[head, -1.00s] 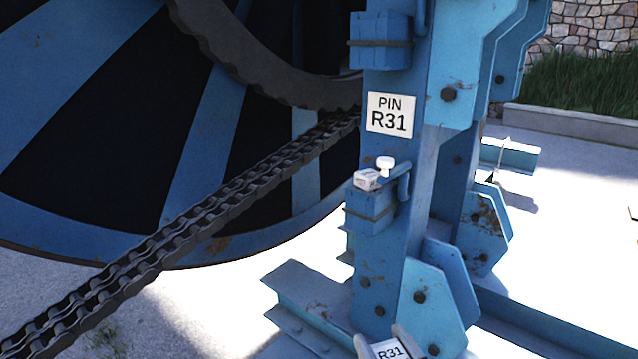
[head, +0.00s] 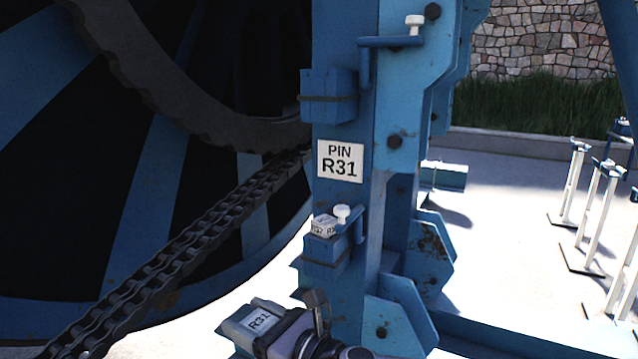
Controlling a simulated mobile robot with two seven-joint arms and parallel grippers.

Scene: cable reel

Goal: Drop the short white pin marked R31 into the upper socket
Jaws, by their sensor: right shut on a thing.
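The short white pin (head: 259,320) shows its R31 face at the bottom of the head view. My right gripper (head: 262,317) is shut on it, low in front of the blue post and below both sockets. The upper socket (head: 328,97) is a blue box with a dark band on the post, above the white PIN R31 sign (head: 340,161). No pin shows at its top. The lower socket (head: 325,257) is a similar box with a white marked block (head: 323,225) on top. The held pin's shank is not clearly visible. My left gripper is out of view.
A blue bracket with a white knob (head: 414,22) juts out right of the upper socket; another knob (head: 341,212) stands beside the lower one. The chain (head: 190,240) and large reel are left. White stands (head: 590,210) are at right. Open floor lies right of the post.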

